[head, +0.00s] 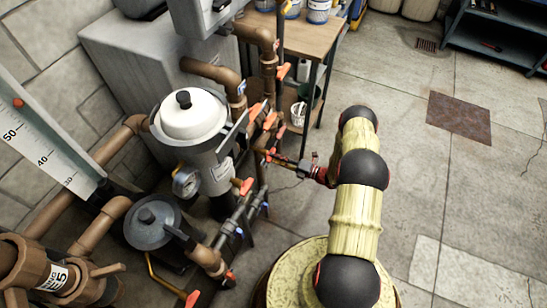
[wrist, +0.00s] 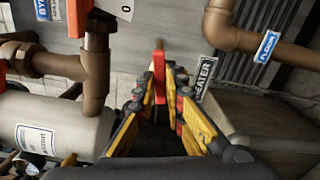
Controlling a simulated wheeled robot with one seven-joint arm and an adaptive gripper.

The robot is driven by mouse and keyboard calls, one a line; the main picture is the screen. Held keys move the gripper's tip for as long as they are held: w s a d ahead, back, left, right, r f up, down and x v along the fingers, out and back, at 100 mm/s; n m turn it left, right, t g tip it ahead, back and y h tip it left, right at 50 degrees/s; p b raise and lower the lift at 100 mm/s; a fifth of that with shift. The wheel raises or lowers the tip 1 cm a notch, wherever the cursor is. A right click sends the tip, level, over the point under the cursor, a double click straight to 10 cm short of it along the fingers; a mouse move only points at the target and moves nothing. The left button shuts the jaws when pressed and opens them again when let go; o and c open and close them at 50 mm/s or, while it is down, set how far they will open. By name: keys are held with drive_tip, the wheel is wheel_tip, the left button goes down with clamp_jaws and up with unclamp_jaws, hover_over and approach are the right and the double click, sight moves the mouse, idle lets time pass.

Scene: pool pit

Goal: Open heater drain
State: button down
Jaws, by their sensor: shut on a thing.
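My gripper (head: 275,156) reaches left from my arm to the pipes beside the grey heater box (head: 130,65). In the wrist view my gripper (wrist: 166,82) has its yellow and black fingers closed on a thin red-orange valve handle (wrist: 159,68), which stands upright between them. A label reading "HEATER" or similar (wrist: 205,76) is just right of the fingertips. In the head view the held handle is too small and crowded to tell apart from its neighbours. The valve body is mostly hidden behind the fingers.
A white-topped filter tank (head: 193,115) and a grey pump (head: 152,222) stand left of the gripper. Other orange valve handles (head: 243,186) and brown pipes (head: 212,72) crowd close by. A wooden table (head: 300,38) is behind. The tiled floor (head: 430,180) to the right is mostly clear.

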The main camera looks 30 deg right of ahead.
drive_tip(key=n+b, duration=0.3)
drive_tip(key=n, duration=1.3)
drive_tip(key=shift+f+b, duration=0.1)
drive_tip(key=shift+b, duration=0.3)
drive_tip(key=c, duration=1.8)
unclamp_jaws()
drive_tip(key=shift+o, duration=0.2)
drive_tip(key=v, duration=0.7)
